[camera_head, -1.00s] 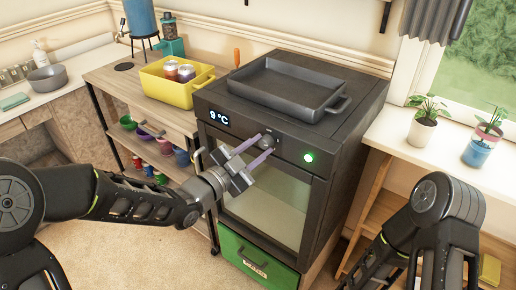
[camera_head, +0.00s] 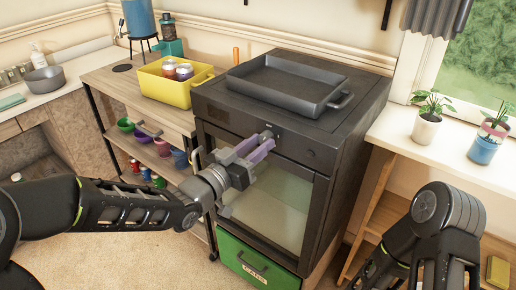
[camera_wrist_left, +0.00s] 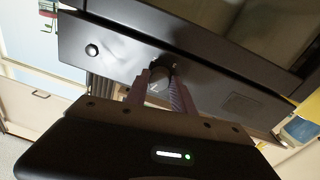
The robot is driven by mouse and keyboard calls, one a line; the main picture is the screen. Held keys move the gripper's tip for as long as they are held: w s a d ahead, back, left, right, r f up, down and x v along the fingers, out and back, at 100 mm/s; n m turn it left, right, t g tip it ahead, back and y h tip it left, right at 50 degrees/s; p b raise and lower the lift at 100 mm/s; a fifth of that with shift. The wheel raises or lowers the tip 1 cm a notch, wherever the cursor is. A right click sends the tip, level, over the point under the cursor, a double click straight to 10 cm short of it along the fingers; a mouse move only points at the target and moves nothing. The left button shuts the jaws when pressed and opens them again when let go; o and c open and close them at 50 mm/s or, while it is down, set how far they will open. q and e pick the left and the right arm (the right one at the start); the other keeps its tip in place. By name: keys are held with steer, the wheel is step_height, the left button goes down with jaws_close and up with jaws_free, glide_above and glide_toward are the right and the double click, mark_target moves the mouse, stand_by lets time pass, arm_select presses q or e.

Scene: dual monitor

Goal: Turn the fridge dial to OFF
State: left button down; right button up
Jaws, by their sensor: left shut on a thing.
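The fridge (camera_head: 345,135) is a dark box-shaped appliance with a glass door in the middle of the head view. Its dial (camera_head: 268,135) is a small dark knob on the front panel, partly hidden by my fingers. It also shows in the left wrist view (camera_wrist_left: 160,84). My left gripper (camera_head: 258,147) is at the panel with its purple fingers on both sides of the dial, shut on it. The display area at the panel's left end and the round lamp at its right end are dark. My right arm is at lower right; its gripper is not in view.
A dark tray (camera_head: 285,85) sits on top of the fridge. A green drawer (camera_head: 255,262) is below the door. A yellow bin (camera_head: 175,88) stands on the wooden shelf unit at left. Potted plants (camera_head: 425,125) stand on the white sill at right.

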arm_select(q)
steer(key=n, duration=0.5)
steer(key=shift+b, duration=0.3)
steer(key=shift+n, duration=0.4)
steer(key=c, duration=1.1)
jaws_free()
steer(key=shift+s, duration=0.15)
steer(key=v, duration=0.7)
steer(key=shift+s+a+f, duration=0.15)
steer(key=shift+s, duration=0.1)
